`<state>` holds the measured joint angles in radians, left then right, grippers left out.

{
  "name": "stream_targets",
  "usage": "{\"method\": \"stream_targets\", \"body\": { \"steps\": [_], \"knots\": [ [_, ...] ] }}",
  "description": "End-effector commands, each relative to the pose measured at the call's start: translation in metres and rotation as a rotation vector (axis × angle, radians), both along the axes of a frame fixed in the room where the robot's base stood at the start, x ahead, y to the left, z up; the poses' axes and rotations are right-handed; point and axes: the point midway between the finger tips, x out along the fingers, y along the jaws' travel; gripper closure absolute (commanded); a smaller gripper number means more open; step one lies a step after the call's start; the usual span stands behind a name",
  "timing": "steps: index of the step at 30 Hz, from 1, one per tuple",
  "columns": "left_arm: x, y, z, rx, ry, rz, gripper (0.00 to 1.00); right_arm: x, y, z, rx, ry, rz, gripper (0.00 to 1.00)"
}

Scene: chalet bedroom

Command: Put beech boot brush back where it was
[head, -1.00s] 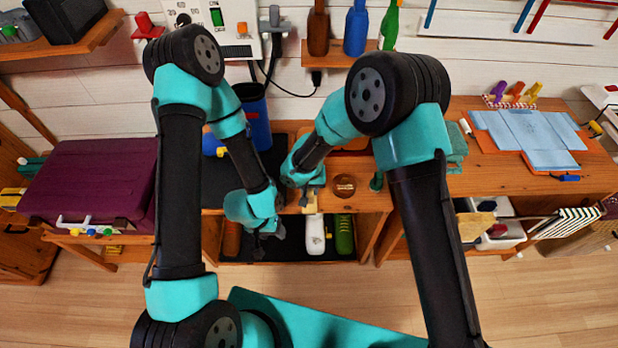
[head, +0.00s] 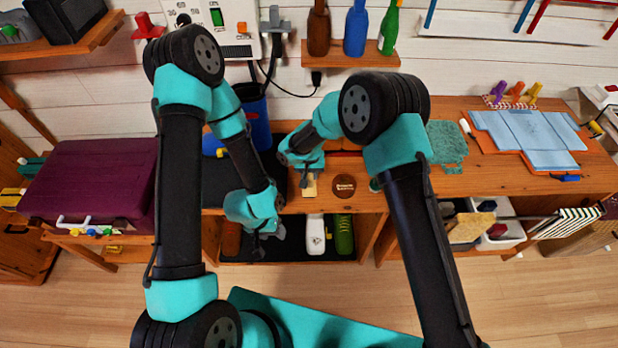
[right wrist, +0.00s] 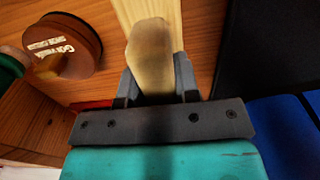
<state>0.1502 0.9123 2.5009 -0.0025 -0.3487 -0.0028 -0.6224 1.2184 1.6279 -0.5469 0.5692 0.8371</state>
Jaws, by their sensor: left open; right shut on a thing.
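The beech boot brush (right wrist: 151,50) is a pale wooden piece in my right gripper. In the right wrist view the right gripper (right wrist: 152,88) is shut on its rounded end, and the pale wood runs on away from the fingers. In the head view the right gripper (head: 308,176) is over the wooden bench top (head: 420,187), left of a round brown tin, with a bit of the brush (head: 309,188) showing below it. I cannot tell whether the brush touches the bench. My left gripper (head: 268,238) is open and empty in front of the shoe cubby.
The round labelled tin (head: 343,186) stands close to the brush, with a green object (head: 375,185) beside it. Orange, white (head: 315,233) and green (head: 344,234) shoes sit in the cubby below. A green cloth (head: 447,145) lies to the right, and a blue container (head: 254,115) stands behind.

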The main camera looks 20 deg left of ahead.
Motion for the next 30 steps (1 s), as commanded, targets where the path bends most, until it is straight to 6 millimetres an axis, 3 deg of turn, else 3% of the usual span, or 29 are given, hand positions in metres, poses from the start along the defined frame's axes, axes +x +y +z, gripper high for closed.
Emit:
{"method": "stream_targets", "body": {
  "steps": [6, 18, 19, 26, 30],
  "knots": [
    [0.0, 0.0, 0.0, 0.0, 0.0, 0.0, 0.47, -0.001, 0.0, -0.025, -0.002, 0.002, 0.001, 1.0],
    [0.0, 0.0, 0.0, 0.0, 0.0, 0.0, 0.47, -0.001, 0.0, -0.028, 0.0, 0.001, 0.001, 1.0],
    [0.0, 0.0, 0.0, 0.0, 0.0, 0.0, 0.47, -0.001, 0.0, -0.028, 0.0, 0.001, 0.001, 0.68],
    [0.0, 0.0, 0.0, 0.0, 0.0, 0.0, 0.47, -0.001, 0.0, -0.028, 0.0, 0.001, 0.001, 0.46],
    [0.0, 0.0, 0.0, 0.0, 0.0, 0.0, 0.47, -0.001, 0.0, -0.028, 0.0, 0.001, 0.001, 0.45]
  ]
}}
